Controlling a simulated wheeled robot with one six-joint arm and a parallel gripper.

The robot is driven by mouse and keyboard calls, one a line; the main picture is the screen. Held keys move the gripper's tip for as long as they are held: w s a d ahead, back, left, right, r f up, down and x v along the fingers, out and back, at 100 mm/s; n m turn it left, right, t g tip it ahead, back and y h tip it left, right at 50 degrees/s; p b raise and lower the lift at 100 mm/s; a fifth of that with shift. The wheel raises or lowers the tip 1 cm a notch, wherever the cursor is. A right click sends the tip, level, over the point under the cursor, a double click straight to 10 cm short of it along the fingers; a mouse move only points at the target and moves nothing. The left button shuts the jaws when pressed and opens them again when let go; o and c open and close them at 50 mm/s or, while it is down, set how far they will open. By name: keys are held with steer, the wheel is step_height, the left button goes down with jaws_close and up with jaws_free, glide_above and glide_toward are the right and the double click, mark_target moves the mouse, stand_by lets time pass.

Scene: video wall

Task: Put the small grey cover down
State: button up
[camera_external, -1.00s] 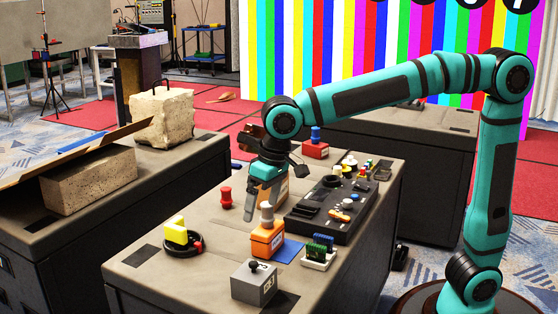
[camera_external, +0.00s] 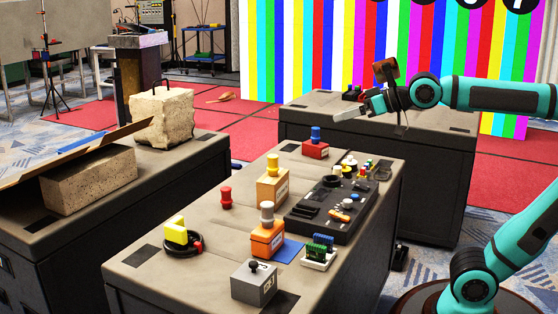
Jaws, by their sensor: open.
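A small grey box-shaped cover (camera_external: 254,282) with a black knob on top sits upright on the near end of the central dark case (camera_external: 170,262). My gripper (camera_external: 348,114) is open, up at the upper right, with its fingers pointing left. It is far from the grey cover, and I see nothing held in it. An orange box (camera_external: 267,239) with a grey knob stands behind the cover, beside a blue sheet (camera_external: 289,251).
A red box (camera_external: 316,150), a red peg (camera_external: 226,197), a yellow block in a black ring (camera_external: 176,233), a black control panel (camera_external: 320,216) and a small green-and-blue board (camera_external: 320,250) share the case top. The left case holds a stone block (camera_external: 162,116) and a brick (camera_external: 90,179).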

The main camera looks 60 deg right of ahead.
steer(key=s+d+r+t+h, duration=0.2)
steer(key=s+d, duration=0.4)
steer(key=s, duration=0.3)
steer(key=shift+d+r+t, duration=0.25)
steer(key=shift+r+t, duration=0.2)
steer(key=shift+t, duration=0.65)
steer(key=shift+s, duration=0.1)
